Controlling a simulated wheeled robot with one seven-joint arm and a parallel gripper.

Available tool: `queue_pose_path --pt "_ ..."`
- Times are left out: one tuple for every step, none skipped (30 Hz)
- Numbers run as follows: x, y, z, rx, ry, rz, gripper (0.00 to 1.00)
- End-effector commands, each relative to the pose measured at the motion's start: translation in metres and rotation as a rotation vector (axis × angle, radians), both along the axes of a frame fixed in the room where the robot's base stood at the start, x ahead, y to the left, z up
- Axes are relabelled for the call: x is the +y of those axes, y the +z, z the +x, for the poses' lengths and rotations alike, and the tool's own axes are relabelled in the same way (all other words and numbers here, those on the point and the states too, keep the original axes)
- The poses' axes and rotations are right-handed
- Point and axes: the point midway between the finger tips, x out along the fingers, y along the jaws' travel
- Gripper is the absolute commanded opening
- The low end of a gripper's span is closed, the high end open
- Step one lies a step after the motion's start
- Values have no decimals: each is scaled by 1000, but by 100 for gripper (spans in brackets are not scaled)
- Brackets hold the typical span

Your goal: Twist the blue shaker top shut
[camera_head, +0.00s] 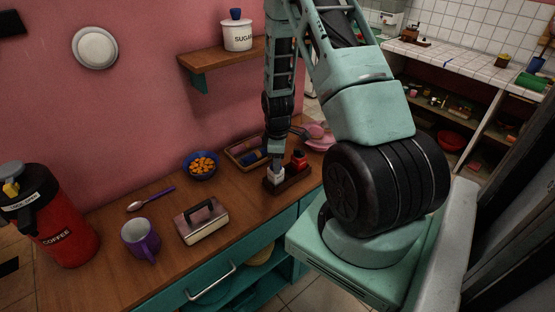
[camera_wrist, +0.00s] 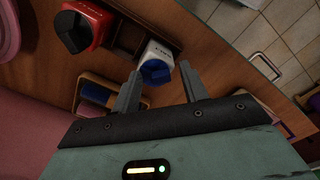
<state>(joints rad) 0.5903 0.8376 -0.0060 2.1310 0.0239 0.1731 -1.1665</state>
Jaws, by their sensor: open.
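The blue shaker top (camera_wrist: 154,72) sits on a white shaker (camera_wrist: 158,50) in the wrist view. My gripper (camera_wrist: 161,70) is open, with one finger on each side of the top in the picture. I cannot tell whether either finger touches it. In the head view the white shaker (camera_head: 276,177) stands at the left end of a dark wooden holder (camera_head: 290,182), with my gripper (camera_head: 276,163) directly above it. The gripper hides the blue top there. Whether the top is fully seated is not clear.
A red shaker with a black top (camera_head: 299,159) stands in the same holder, also in the wrist view (camera_wrist: 82,25). A wooden tray (camera_head: 246,152) lies behind.

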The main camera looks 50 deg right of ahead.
Motion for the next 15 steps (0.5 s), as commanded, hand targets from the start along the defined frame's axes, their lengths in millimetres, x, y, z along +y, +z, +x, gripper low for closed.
queue_pose_path --pt "0 -1 0 0 0 0 44" --pt "0 -1 0 0 0 0 44" --pt "0 -1 0 0 0 0 44" --pt "0 -1 0 0 0 0 44" --pt "0 -1 0 0 0 0 44" --pt "0 -1 0 0 0 0 44" --pt "0 -1 0 0 0 0 41" --pt "0 -1 0 0 0 0 32" --pt "0 -1 0 0 0 0 21" --pt "0 -1 0 0 0 0 13" --pt "0 0 0 0 0 0 5" --pt "0 0 0 0 -1 0 0" --pt "0 0 0 0 -1 0 0" --pt "0 0 0 0 -1 0 0" --pt "0 0 0 0 -1 0 0"
